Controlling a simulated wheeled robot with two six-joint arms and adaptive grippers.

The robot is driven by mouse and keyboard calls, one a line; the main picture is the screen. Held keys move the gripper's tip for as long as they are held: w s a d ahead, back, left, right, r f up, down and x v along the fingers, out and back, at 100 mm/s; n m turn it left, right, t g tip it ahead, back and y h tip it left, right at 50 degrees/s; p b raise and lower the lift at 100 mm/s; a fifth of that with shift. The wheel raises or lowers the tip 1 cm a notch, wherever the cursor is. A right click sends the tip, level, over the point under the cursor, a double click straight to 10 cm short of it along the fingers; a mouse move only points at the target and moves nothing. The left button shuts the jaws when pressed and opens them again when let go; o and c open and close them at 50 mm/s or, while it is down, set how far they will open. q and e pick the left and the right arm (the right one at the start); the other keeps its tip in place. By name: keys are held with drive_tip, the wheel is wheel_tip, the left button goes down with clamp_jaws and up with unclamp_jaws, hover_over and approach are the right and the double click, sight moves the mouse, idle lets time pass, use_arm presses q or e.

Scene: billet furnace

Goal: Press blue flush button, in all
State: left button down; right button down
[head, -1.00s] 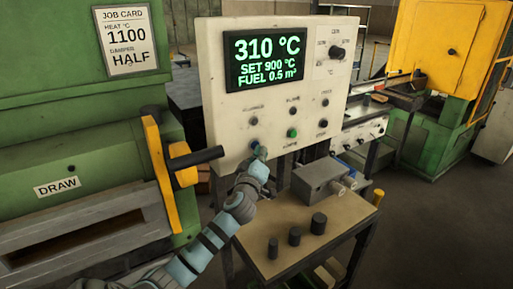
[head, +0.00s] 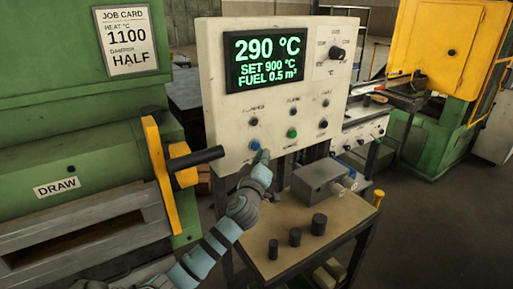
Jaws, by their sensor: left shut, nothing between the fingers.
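The blue button (head: 254,145) is on the lower left of the cream control panel (head: 213,108), left of a green button (head: 292,133). My left gripper (head: 262,156) is shut and empty, its tip just below and right of the blue button. I cannot tell whether it touches the panel. The display (head: 265,59) reads 290 °C, SET 900 °C, FUEL 0.5 m³. The small labels by the buttons are too blurred to read. My right gripper does not show.
A green furnace (head: 60,120) with a black-handled yellow lever (head: 160,175) stands at the left. A small table (head: 335,232) below the panel holds a grey box (head: 322,180) and several dark cylinders. A job card (head: 127,40) reads heat 1100, damper half.

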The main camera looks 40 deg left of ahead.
use_arm(q)
drive_tip(key=shift+d, duration=0.1)
drive_tip(key=d, duration=0.2)
drive_tip(key=s+d, duration=0.1)
drive_tip(key=d, duration=0.1)
drive_tip(key=shift+s+d, duration=0.2)
drive_tip(key=shift+d, duration=0.1)
idle(0.6)
